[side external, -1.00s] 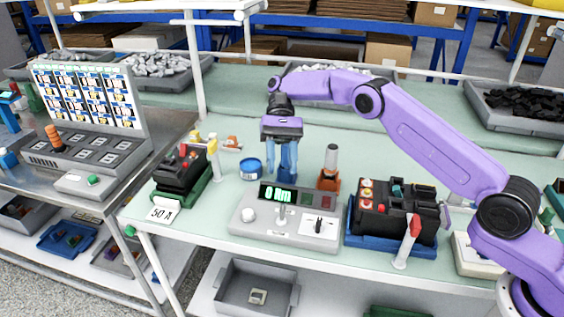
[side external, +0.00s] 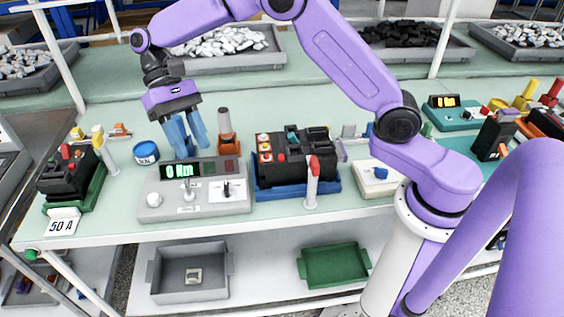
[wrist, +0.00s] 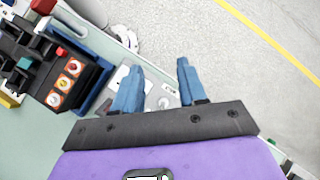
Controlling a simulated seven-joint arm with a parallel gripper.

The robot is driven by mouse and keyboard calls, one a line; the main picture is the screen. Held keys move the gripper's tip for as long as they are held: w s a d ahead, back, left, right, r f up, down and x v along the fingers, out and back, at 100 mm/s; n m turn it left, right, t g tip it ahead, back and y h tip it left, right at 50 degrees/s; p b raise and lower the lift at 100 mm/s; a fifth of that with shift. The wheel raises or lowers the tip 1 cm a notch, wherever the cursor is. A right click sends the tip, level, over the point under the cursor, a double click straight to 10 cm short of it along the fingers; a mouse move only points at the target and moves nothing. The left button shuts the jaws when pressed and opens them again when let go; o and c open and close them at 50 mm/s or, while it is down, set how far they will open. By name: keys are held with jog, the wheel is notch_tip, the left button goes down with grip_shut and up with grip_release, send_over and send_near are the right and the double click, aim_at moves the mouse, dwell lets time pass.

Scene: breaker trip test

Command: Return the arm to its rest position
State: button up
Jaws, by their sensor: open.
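My purple arm is raised over the bench, and my gripper (side external: 190,152) has blue fingers. It hangs just above and behind the grey test unit (side external: 160,202) with the "0 Nm" display. The fingers are apart with nothing between them. In the wrist view my gripper (wrist: 153,75) also shows its two blue fingers spread, with the floor and part of the grey unit beyond them.
A black breaker in a blue tray (side external: 262,190) stands right of the unit. A black breaker in a green holder (side external: 98,190) with a "50 A" card (side external: 62,227) stands left. Parts bins line the back.

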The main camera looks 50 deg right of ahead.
jog(key=s+d+n+t, duration=0.2)
jog(key=s+d+n, duration=0.2)
jog(key=s, duration=0.5)
jog(key=s+d+n+t+h, duration=0.1)
jog(key=s+d+n+t, duration=0.2)
jog(key=s+d, duration=0.4)
jog(key=s+d+f+n+t, duration=0.1)
jog(key=s+d+n, duration=0.4)
jog(key=s, duration=0.5)
jog(key=shift+s+d+n+t+h, duration=0.3)
jog(key=shift+s+d+t+h, duration=0.1)
jog(key=shift+d+t, duration=0.45)
